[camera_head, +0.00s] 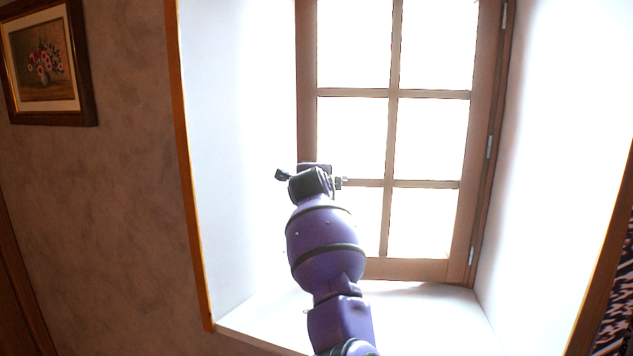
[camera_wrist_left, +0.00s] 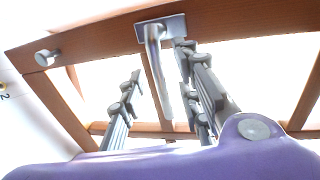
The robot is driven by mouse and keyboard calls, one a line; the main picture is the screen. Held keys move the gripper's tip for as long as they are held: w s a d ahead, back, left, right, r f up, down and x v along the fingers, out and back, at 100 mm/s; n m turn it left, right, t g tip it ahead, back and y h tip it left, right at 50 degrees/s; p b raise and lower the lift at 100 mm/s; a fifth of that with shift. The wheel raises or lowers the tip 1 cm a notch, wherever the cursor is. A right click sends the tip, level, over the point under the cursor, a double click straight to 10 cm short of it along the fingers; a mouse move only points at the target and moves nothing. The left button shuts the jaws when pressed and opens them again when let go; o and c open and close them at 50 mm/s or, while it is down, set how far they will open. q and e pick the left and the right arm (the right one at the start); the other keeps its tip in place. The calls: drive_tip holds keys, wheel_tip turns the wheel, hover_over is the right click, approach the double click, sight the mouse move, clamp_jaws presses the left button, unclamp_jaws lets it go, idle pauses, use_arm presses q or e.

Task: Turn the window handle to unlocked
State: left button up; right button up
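The window handle (camera_wrist_left: 157,60) is a silver lever on a rectangular plate fixed to the brown wooden window frame (camera_wrist_left: 95,35). In the left wrist view the lever runs from the plate down the picture. My left gripper (camera_wrist_left: 158,64) is open, with grey fingers on both sides of the lever. The right-hand finger is closer to the lever; I cannot tell whether it touches. In the head view my purple left arm reaches to the window (camera_head: 389,183), and its wrist hides the handle and most of the gripper (camera_head: 340,182). My right gripper is in neither view.
A silver knob (camera_wrist_left: 46,57) sticks out from the frame in the left wrist view. White recess walls (camera_head: 235,130) flank the window, and a bare white sill (camera_head: 430,315) lies below. A framed flower picture (camera_head: 44,60) hangs at left.

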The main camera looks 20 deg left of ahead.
use_arm(q)
drive_tip(key=v, duration=0.9)
drive_tip(key=shift+s, duration=0.1)
